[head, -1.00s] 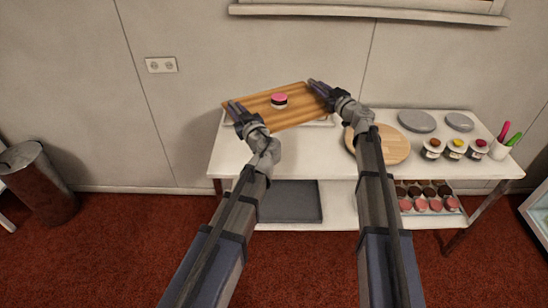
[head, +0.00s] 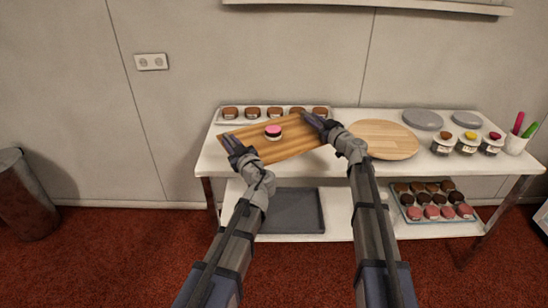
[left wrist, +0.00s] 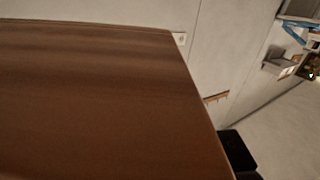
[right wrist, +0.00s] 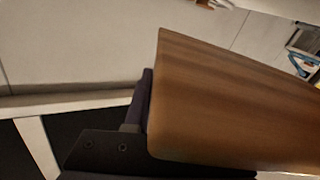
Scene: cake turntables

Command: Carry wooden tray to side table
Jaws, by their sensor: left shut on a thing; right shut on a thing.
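The wooden tray (head: 262,150) is held between my two grippers, tilted in the head view, in front of the white table's left part. A small pink-topped cake (head: 273,132) with dark and white layers sits on it. My left gripper (head: 228,141) is shut on the tray's left end. My right gripper (head: 312,120) is shut on its right end. The tray's surface fills much of the left wrist view (left wrist: 90,100) and also shows in the right wrist view (right wrist: 220,110). The fingertips are mostly hidden by the tray there.
The white table (head: 335,167) stands against the wall. It bears a white tray (head: 219,119) of brown cakes, a round wooden board (head: 383,139), grey discs (head: 422,119), several jars (head: 467,144) and a pen cup (head: 515,145). Its lower shelf has a dark tray (head: 293,211) and a cake tray (head: 437,215). A bin (head: 25,195) stands left.

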